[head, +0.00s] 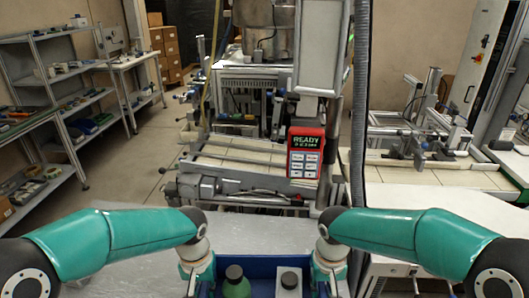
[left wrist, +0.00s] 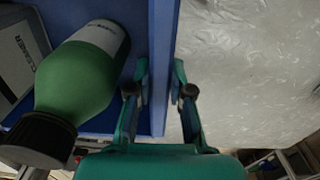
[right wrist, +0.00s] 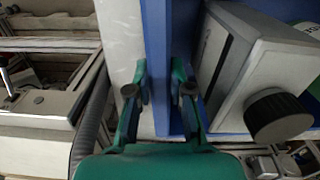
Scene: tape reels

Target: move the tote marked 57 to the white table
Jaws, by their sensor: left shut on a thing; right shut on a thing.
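The blue tote (head: 262,264) is at the bottom centre of the head view, in front of me. It holds a green bottle (head: 236,286) with a dark cap and a light grey canister (head: 289,284) with a black cap. No number shows on the tote. My left gripper (left wrist: 160,92) is shut on one side wall of the tote, next to the bottle. My right gripper (right wrist: 160,92) is shut on the opposite wall, next to the canister. A white table top (head: 455,232) is at the right in the head view. Whether the tote touches the surface below is unclear.
A pale grey, mottled surface (head: 140,240) lies below and around the tote. Behind it stands a machine bench with a red READY panel (head: 305,152) and a grey post. Grey shelves (head: 50,100) stand at the left, with open floor (head: 130,165) between.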

